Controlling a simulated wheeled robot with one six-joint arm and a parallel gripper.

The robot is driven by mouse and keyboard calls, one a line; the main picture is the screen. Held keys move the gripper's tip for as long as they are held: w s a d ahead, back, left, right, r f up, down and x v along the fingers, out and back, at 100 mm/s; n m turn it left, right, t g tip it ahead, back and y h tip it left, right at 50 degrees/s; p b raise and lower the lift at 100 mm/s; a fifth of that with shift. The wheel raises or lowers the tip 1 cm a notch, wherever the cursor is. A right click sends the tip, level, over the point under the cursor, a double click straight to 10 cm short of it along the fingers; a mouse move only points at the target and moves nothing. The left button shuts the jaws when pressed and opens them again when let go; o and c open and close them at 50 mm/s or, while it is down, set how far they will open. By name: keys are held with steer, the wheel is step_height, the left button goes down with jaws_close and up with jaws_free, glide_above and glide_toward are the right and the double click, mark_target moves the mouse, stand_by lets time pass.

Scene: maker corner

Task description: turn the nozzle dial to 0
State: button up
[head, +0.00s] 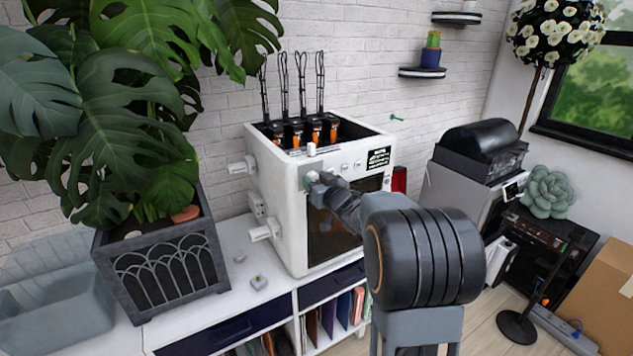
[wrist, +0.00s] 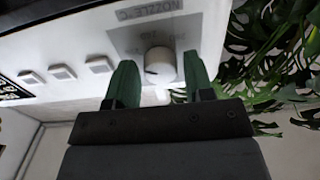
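The nozzle dial (wrist: 161,66) is a round white knob on a grey panel marked "NOZZLE °C", which appears upside down in the wrist view. A small dark mark shows at the knob's left edge there; the scale numbers are too blurred to read. My gripper (head: 319,182) is at the upper front of the white printer (head: 290,215). Its two green fingers stand apart on either side of the knob in the wrist view, with a gap visible at each side. In the head view the gripper mostly hides the dial.
Several white buttons (wrist: 62,72) sit beside the dial panel. A large potted plant (head: 165,255) stands left of the printer on the white cabinet (head: 235,285). A black-topped machine (head: 482,150) stands to the right. A clear bin (head: 50,305) is at the far left.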

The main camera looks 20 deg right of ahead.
steer(key=c, duration=0.7)
steer(key=shift+o, duration=0.2)
steer(key=shift+f+n+b, duration=0.1)
steer(key=shift+n+b, duration=0.2)
steer(key=shift+b, duration=0.15)
steer(key=n+b, duration=0.5)
steer(key=n, duration=0.2)
steer(key=n+b, duration=0.6)
steer(key=n, duration=0.2)
steer(key=n+b, duration=0.5)
steer(key=n, duration=0.3)
steer(key=shift+r, duration=0.25)
steer(key=shift+n+b, duration=0.3)
